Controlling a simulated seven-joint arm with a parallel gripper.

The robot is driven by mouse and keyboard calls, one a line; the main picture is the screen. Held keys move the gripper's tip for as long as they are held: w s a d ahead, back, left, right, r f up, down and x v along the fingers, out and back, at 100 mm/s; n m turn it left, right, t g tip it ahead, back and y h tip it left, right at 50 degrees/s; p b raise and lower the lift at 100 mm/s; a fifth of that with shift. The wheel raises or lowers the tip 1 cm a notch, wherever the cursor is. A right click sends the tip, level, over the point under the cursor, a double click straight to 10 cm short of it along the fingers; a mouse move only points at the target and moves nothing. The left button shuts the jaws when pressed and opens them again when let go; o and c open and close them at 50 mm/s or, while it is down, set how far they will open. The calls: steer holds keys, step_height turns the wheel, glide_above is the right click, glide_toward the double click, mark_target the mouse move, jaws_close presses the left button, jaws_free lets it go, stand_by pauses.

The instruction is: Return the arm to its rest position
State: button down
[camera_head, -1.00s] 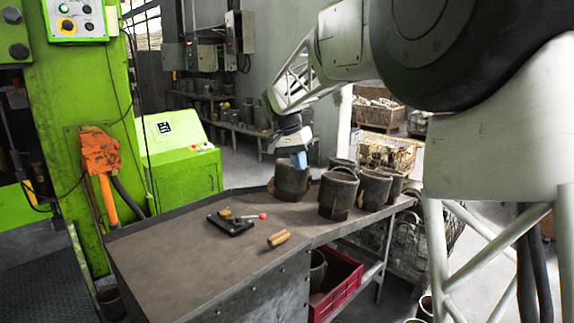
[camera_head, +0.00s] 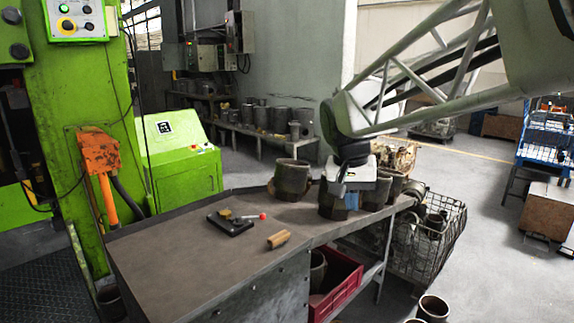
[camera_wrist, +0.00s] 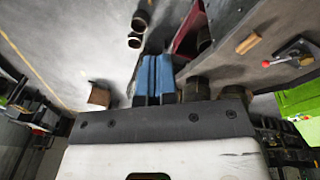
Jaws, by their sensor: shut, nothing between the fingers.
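My gripper (camera_head: 346,198) is at the right end of the workbench (camera_head: 190,255), in front of or over the dark metal cups there; the exact height is hard to tell. Its blue fingers also show in the wrist view (camera_wrist: 154,76), lying side by side, shut and empty. My arm reaches in from the upper right of the head view. One cup (camera_head: 292,180) stands left of the gripper, and another (camera_head: 376,190) shows partly behind it on the right. The cup at the gripper itself is mostly hidden.
A black tool plate with a red-tipped handle (camera_head: 232,222) and a wooden block (camera_head: 278,239) lie on the bench. A red crate (camera_head: 340,285) sits below. A wire basket (camera_head: 425,245) of parts stands right. A green machine (camera_head: 80,120) is at left. Open floor lies right.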

steer(key=s+d+f+n, duration=0.1)
steer(key=s+f, duration=0.2)
steer(key=s, duration=0.5)
steer(key=s+d+f+n+t+y, duration=0.1)
steer(key=s+f, duration=0.3)
steer(key=s, duration=0.4)
steer(key=s+d+f, duration=0.2)
steer(key=s+f, duration=0.2)
steer(key=s, duration=0.5)
steer(key=shift+d+n+t, duration=0.3)
steer(key=shift+n, duration=0.1)
